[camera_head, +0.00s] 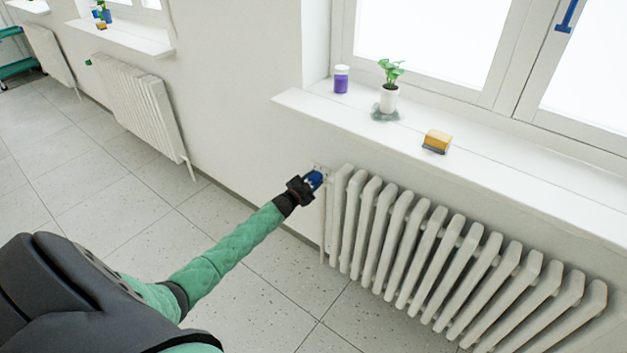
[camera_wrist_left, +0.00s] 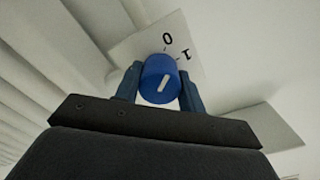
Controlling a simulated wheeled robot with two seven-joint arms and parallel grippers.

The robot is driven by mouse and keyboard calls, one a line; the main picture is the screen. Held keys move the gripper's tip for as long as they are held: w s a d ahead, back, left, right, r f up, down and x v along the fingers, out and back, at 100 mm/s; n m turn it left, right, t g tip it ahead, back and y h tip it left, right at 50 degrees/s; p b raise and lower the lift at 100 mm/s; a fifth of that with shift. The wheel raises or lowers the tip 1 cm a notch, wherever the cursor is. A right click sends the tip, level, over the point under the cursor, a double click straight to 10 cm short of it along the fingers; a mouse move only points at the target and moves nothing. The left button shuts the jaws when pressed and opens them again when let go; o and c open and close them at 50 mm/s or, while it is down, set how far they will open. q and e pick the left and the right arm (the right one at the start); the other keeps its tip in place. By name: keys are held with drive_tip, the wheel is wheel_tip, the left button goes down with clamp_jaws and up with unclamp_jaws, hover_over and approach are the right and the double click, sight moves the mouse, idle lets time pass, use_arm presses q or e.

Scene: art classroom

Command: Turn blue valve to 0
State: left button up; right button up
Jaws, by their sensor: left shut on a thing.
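The blue valve (camera_head: 315,179) is a round knob at the upper left end of the white radiator, below the window sill. My left gripper (camera_head: 307,184) is at the valve and shut on it. In the left wrist view the valve (camera_wrist_left: 157,72) sits between the two fingers (camera_wrist_left: 160,88). A white line on its face slants up and right, roughly toward the "1". A white plate (camera_wrist_left: 205,75) behind it carries "0" above the knob and "1" to the upper right. My right gripper is not in view.
The radiator (camera_head: 412,245) runs right from the valve under the sill (camera_head: 480,150). On the sill stand a purple jar (camera_head: 341,80), a potted plant (camera_head: 389,98) and a yellow sponge (camera_head: 437,140). Another radiator (camera_head: 137,103) is further left. The tiled floor is clear.

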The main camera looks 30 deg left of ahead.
sight(311, 182)
use_arm(q)
drive_tip(key=shift+a+f+n, duration=0.1)
drive_tip(key=shift+n, duration=0.8)
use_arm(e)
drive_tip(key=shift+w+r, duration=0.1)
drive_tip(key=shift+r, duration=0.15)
use_arm(q)
drive_tip(key=o, duration=1)
drive_tip(key=shift+c, duration=0.2)
drive_tip(key=shift+s, duration=0.2)
drive_tip(key=shift+s, duration=0.3)
drive_tip(key=s, duration=0.4)
drive_tip(key=s+b, duration=0.1)
drive_tip(key=s, duration=0.1)
drive_tip(key=shift+a, duration=0.3)
drive_tip(key=shift+s, duration=0.45)
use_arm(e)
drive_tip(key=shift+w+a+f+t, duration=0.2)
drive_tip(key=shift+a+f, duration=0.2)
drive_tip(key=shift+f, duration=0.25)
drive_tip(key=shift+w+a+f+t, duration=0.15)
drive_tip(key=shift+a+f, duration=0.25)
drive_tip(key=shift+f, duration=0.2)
use_arm(q)
drive_tip(key=shift+a, duration=0.1)
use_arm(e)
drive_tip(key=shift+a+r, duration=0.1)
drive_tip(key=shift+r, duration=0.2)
